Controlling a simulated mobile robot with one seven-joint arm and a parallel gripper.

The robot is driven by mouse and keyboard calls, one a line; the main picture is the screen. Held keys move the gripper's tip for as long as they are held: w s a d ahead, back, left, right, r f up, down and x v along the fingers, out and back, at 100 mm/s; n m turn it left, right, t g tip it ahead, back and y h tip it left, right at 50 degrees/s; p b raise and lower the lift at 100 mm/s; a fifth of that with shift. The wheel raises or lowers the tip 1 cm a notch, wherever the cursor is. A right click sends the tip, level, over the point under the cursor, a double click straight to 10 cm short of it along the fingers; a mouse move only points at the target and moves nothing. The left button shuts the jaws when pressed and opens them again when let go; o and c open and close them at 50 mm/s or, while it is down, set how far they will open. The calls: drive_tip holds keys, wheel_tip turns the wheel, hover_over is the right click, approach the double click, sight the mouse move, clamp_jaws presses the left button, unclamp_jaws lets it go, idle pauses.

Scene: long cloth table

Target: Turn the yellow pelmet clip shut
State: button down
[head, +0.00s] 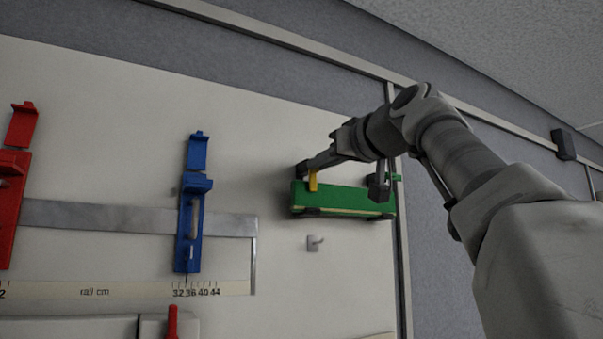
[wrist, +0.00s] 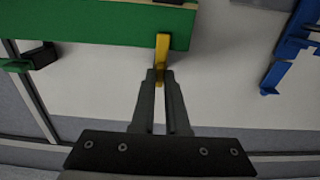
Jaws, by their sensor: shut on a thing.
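The yellow pelmet clip (head: 313,181) stands upright at the top left of the green pelmet (head: 345,198) on the wall board. In the wrist view the yellow clip (wrist: 162,55) runs from the edge of the green pelmet (wrist: 110,22) to between my fingertips. My gripper (wrist: 161,78) is shut on the end of the clip. In the head view my gripper (head: 303,169) comes from the right, above the pelmet, and its fingers are small and dark there. The fingers hide part of the clip's end.
Blue (head: 195,205) and red (head: 14,190) brackets stand on the board at left, along a grey rail (head: 110,216). A small hook (head: 315,243) is below the pelmet. A dark green-topped piece (wrist: 30,59) shows left in the wrist view. The board between blue bracket and pelmet is clear.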

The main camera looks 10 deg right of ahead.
idle(0.4)
drive_tip(key=c, duration=0.9)
unclamp_jaws()
drive_tip(key=b+v, duration=0.2)
drive_tip(key=v, duration=1.5)
drive_tip(key=shift+s+b, duration=0.25)
drive_tip(key=shift+b, duration=0.15)
